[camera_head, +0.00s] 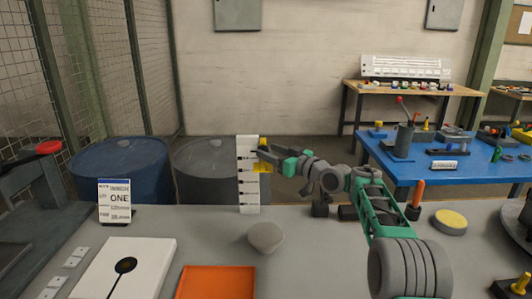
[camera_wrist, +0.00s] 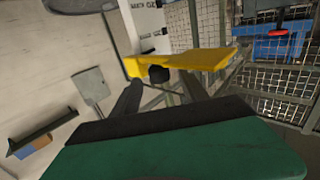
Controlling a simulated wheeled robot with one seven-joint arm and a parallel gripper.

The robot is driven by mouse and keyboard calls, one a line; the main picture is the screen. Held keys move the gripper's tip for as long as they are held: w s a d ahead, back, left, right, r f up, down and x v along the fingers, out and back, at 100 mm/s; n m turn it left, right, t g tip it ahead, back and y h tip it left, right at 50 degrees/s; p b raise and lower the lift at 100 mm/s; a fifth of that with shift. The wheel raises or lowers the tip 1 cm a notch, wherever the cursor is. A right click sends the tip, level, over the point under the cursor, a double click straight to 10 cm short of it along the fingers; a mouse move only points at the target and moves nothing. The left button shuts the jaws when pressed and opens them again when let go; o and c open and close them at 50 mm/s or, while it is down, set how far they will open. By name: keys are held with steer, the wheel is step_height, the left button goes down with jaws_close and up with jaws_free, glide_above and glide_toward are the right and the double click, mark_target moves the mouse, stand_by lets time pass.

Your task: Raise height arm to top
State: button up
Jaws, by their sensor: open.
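A white upright post (camera_head: 247,195) with dark slots stands on the grey bench in the head view. Yellow shows on its right side, above and below my gripper's tip (camera_head: 264,153); I take this as the height arm (camera_head: 261,168), partly hidden by the gripper. In the wrist view the yellow height arm (camera_wrist: 205,58) lies across the picture, with a dark round knob under it, and the white post (camera_wrist: 147,28) rises behind. My gripper (camera_wrist: 160,88) is open, its two dark fingers apart just by the yellow arm. I cannot tell if they touch it.
A grey rounded knob (camera_head: 266,236), an orange tray (camera_head: 216,284), a white board (camera_head: 95,275) and a sign card (camera_head: 114,201) are on the bench. A yellow-topped disc (camera_head: 450,220) lies at right. Blue (camera_head: 122,166) and grey barrels stand behind the bench.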

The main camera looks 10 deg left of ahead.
steer(key=b+v, duration=0.1)
steer(key=v, duration=0.4)
steer(key=shift+s+d, duration=0.25)
steer(key=shift+d, duration=0.05)
steer(key=s+d+f+m+g+h+p, duration=0.2)
steer(key=s+d+f+h, duration=0.3)
steer(key=s, duration=0.8)
steer(key=s+d+f+m+g+h+p, duration=0.2)
steer(key=s+d+f+m+g+h, duration=0.1)
steer(key=s+d, duration=0.7)
steer(key=s+d+f+m+g+h+p, duration=0.2)
steer(key=s+d+f+m+h, duration=0.3)
steer(key=s, duration=1.3)
steer(key=shift+d+f+m+h+p, duration=0.45)
steer(key=shift+d+f+h, duration=0.35)
steer(key=shift+d, duration=0.4)
